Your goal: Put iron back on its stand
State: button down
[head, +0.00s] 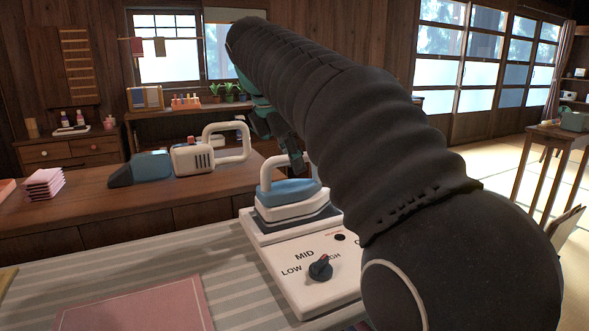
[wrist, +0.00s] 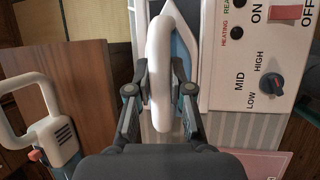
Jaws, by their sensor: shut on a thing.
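The iron (head: 290,194), white with a blue body and a looped white handle, is at the back end of the white stand (head: 305,285) in the head view. It looks level, on or just above the stand; I cannot tell whether it touches. My gripper (head: 298,160) is at the handle, partly hidden by my arm. In the wrist view my gripper (wrist: 160,92) is shut on the white handle (wrist: 159,60), a finger on each side. The stand's control panel (wrist: 255,45), with a dark dial and a red switch, lies right of the iron.
The stand is on a striped grey board with a pink cloth (head: 140,306) at the front left. A blue and white handled appliance (head: 192,158) lies on the wooden counter behind, near folded pink cloths (head: 43,184). A small wooden table (head: 555,140) stands far right.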

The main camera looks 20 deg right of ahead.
jog(key=shift+f, duration=0.8)
jog(key=c, duration=1.1)
grip_release()
jog(key=shift+f, duration=0.15)
jog(key=shift+o, duration=0.2)
jog(key=p+v, duration=0.1)
jog(key=v, duration=1.1)
